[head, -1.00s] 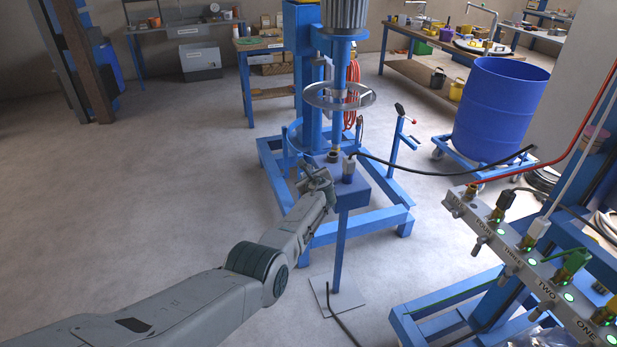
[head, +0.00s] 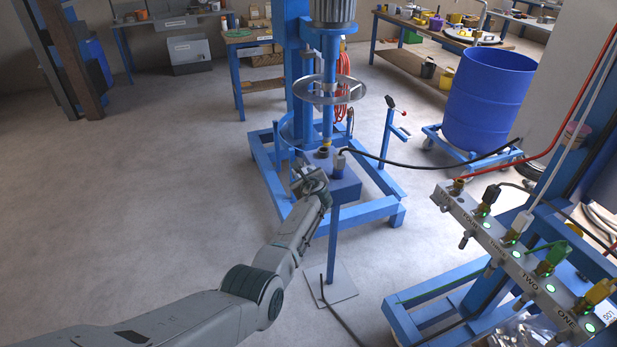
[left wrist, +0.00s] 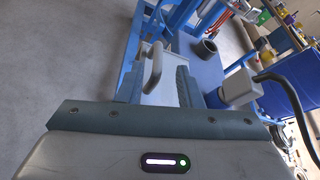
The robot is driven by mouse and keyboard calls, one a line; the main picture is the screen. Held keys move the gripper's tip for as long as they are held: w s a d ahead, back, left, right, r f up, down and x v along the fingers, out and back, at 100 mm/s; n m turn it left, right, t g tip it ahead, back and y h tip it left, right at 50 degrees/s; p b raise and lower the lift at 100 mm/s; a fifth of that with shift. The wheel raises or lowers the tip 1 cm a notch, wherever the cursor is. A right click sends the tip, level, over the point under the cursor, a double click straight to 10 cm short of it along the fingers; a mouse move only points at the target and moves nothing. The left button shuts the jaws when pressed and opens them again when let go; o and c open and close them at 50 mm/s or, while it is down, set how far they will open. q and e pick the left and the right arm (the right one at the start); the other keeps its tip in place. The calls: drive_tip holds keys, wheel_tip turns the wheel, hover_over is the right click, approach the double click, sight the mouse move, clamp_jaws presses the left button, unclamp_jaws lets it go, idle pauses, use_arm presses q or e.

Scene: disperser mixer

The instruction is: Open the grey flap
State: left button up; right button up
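The grey flap (left wrist: 158,88) shows in the left wrist view as a light grey plate with a raised loop handle (left wrist: 152,66), on the side of a small blue box (left wrist: 210,68). In the head view the blue box (head: 346,187) stands on a thin post, and my gripper mostly hides the flap. My left gripper (head: 306,180) is at the box's left side. Its two ribbed fingers (left wrist: 158,82) are apart, with the handle showing in the gap between them; I cannot tell whether they touch it. The flap looks closed. My right gripper is not in view.
A grey plug (left wrist: 238,88) with a black cable and a dark round socket (left wrist: 207,48) sit on the box beside the flap. The blue mixer frame (head: 385,208) stands behind. A valve manifold (head: 520,262) is at the right. The floor at left is clear.

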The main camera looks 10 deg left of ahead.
use_arm(q)
drive_tip(key=p+v, duration=0.1)
drive_tip(key=v, duration=0.6)
drive_tip(key=shift+d, duration=0.1)
drive_tip(key=s+a+f+n+g+h+b, duration=0.15)
drive_tip(key=s+f+n, duration=0.25)
drive_tip(key=s+f, duration=0.75)
drive_tip(key=s+a+f+n+g+h+b, duration=0.1)
drive_tip(key=s+f+n+g, duration=0.2)
drive_tip(key=s+f, duration=0.85)
drive_tip(key=s+a+f+n+g+h+b, duration=0.15)
drive_tip(key=s+f+n, duration=0.3)
drive_tip(key=f, duration=1.35)
drive_tip(key=s+a+f+n+g+b, duration=0.1)
drive_tip(key=s+a+f+n, duration=0.2)
drive_tip(key=s, duration=1.2)
drive_tip(key=s+a+f+n+g+b, duration=0.1)
drive_tip(key=s+f+n, duration=0.5)
drive_tip(key=s, duration=1)
drive_tip(key=s+a+f+n+g+h+b, duration=0.1)
drive_tip(key=s+a+f+n+g, duration=0.2)
drive_tip(key=s+f, duration=0.7)
drive_tip(key=s+a+n, duration=0.2)
drive_tip(key=s, duration=0.3)
drive_tip(key=shift+s, duration=0.35)
